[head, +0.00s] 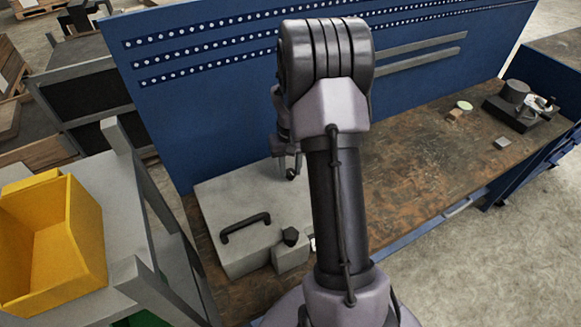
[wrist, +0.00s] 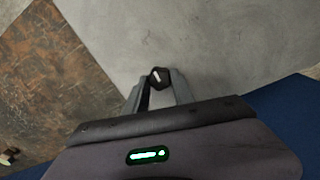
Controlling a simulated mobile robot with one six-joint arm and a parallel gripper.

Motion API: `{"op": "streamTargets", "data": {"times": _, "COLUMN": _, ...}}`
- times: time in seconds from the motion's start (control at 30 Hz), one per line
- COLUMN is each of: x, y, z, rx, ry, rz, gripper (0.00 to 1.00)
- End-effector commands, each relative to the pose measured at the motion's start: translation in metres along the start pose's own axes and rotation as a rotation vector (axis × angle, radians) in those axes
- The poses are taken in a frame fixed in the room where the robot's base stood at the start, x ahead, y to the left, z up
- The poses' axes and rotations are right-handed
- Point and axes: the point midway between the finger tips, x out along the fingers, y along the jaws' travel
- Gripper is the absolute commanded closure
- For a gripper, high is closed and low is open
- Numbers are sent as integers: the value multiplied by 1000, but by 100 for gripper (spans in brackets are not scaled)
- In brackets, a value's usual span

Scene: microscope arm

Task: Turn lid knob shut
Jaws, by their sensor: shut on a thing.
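A grey box (head: 225,195) stands on the workbench, with a black bar handle (head: 245,227) on its near side. A small dark knob with a white mark (wrist: 160,77) is on the box's grey lid (wrist: 215,45) in the wrist view. My gripper (wrist: 160,84) has its two fingers on either side of this knob and is shut on it. In the head view my gripper (head: 291,172) reaches down to the lid near the back, and the knob is mostly hidden there. Which way the white mark counts as shut cannot be told.
The blue pegboard (head: 220,110) rises close behind. The brown bench top (head: 410,170) is mostly clear to the right, with a dark device (head: 515,110) at its far end. A yellow bin (head: 75,230) stands left.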

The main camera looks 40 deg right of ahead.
Motion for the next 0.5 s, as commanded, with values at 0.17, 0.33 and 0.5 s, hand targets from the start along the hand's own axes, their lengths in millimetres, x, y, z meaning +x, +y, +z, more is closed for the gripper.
{"op": "streamTargets", "data": {"times": 0.17, "x": -1, "y": 0, "z": -1, "rx": -4, "ry": 3, "rz": 1, "gripper": 100}}
{"op": "streamTargets", "data": {"times": 0.33, "x": -1, "y": 0, "z": -1, "rx": -4, "ry": 3, "rz": 1, "gripper": 100}}
{"op": "streamTargets", "data": {"times": 0.5, "x": 0, "y": 0, "z": -1, "rx": -3, "ry": 2, "rz": 0, "gripper": 48}}
